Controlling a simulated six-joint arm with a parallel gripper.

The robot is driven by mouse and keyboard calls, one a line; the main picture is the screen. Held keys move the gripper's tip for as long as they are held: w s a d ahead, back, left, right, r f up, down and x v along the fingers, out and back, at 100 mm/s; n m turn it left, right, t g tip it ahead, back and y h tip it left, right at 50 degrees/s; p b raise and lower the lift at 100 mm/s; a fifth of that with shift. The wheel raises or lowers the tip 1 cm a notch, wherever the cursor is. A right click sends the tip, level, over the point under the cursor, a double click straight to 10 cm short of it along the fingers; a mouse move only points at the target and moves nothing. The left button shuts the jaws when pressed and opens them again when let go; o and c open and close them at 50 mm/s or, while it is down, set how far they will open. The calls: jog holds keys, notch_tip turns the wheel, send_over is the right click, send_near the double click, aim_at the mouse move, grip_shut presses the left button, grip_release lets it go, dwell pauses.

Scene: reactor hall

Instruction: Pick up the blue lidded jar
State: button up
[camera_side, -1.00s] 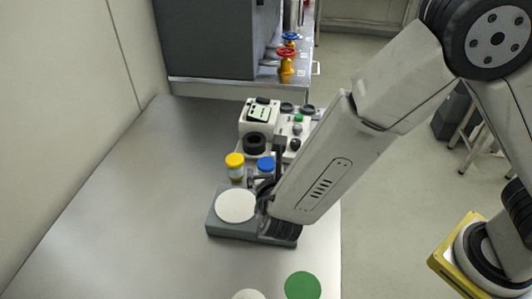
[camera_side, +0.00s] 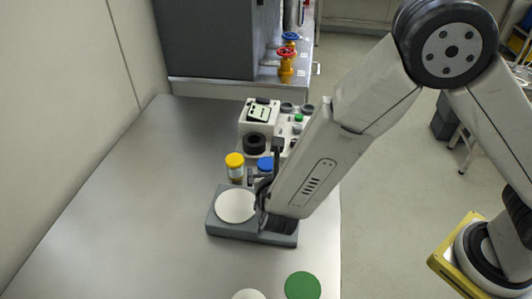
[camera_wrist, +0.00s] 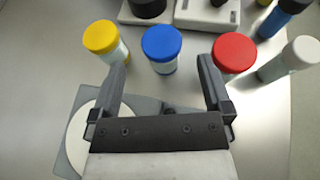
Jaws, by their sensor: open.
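The blue lidded jar (camera_wrist: 162,44) stands upright on the table. In the wrist view it is beyond my gripper (camera_wrist: 162,75), lined up with the gap between the two fingers, not between them. The fingers are apart and empty. In the side view the blue lid (camera_side: 265,163) shows just behind my wrist, and the lower part of the jar is mostly hidden. My fingertips are largely hidden by my arm in the side view.
A yellow-lidded jar (camera_wrist: 102,38) stands left of the blue one, a red-lidded jar (camera_wrist: 233,54) and a white-lidded jar (camera_wrist: 298,55) to the right. A grey device with a white disc (camera_side: 236,206) lies below my gripper. Instruments (camera_side: 258,117) stand behind. The table's left is clear.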

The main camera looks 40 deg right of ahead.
aim_at(266, 165)
jog(key=shift+x, duration=2.5)
jog(key=shift+s+f, duration=0.1)
jog(key=shift+f, duration=0.05)
jog(key=c, duration=1.3)
